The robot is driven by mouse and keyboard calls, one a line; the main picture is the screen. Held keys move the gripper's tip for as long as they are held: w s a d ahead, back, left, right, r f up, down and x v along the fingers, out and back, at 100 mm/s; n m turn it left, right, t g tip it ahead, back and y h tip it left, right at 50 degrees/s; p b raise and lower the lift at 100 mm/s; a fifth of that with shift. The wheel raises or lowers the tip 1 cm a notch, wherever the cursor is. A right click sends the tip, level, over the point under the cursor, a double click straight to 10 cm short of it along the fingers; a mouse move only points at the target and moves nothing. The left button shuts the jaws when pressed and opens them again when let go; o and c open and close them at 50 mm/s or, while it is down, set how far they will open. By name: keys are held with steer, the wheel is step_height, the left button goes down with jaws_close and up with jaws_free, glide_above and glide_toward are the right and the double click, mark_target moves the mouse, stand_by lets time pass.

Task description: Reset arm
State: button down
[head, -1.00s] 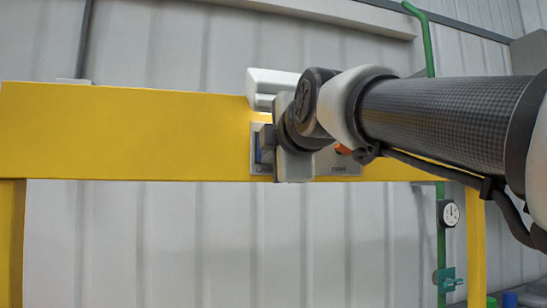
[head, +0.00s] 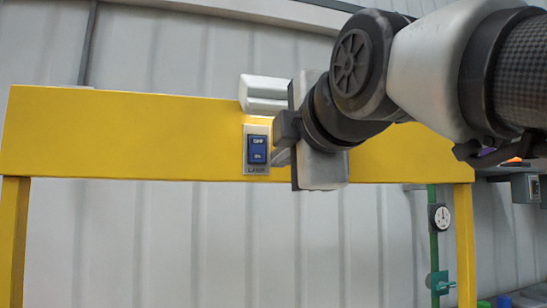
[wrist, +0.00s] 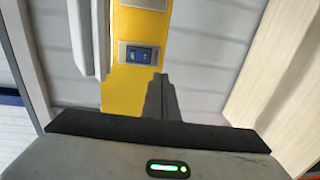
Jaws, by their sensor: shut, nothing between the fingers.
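My gripper (head: 283,140) is in front of the yellow beam, just right of the lamp switch, with its fingers together and empty. In the wrist view my gripper (wrist: 161,82) shows its closed fingers pointing toward the beam, below the switch in that picture. The lamp switch (head: 257,149) is a blue rocker on a grey plate labelled LAMP. It also shows in the wrist view (wrist: 139,55). The fingers appear apart from it.
The yellow beam (head: 120,135) spans the view on yellow posts. A white box (head: 262,88) sits on its top edge above the switch. A green pipe with a round gauge (head: 441,217) stands at right. A corrugated wall (head: 200,240) lies behind.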

stand_by(0.4)
steer(key=s+d+f+m+g+h+p, duration=0.2)
steer(key=d+f+m+g+p, duration=0.15)
steer(key=f+m, duration=0.45)
steer(key=s+d+f+m+g+h+p, duration=0.15)
steer(key=d+f+m+p, duration=0.3)
steer(key=f, duration=0.65)
steer(key=s+d+f+m+g+p, duration=0.1)
steer(key=s+d+f+m+g, duration=0.1)
steer(key=s+f+m, duration=0.2)
steer(key=s+d+f+m+g+h+p, duration=0.1)
steer(key=s+d+f+m+g+p, duration=0.1)
steer(key=f, duration=0.8)
steer(key=s+m+g, duration=0.1)
steer(key=s+m, duration=0.1)
steer(key=s, duration=0.1)
steer(key=shift+s+d+f+m+g, duration=0.3)
steer(key=shift+m, duration=0.05)
steer(key=shift+d, duration=0.1)
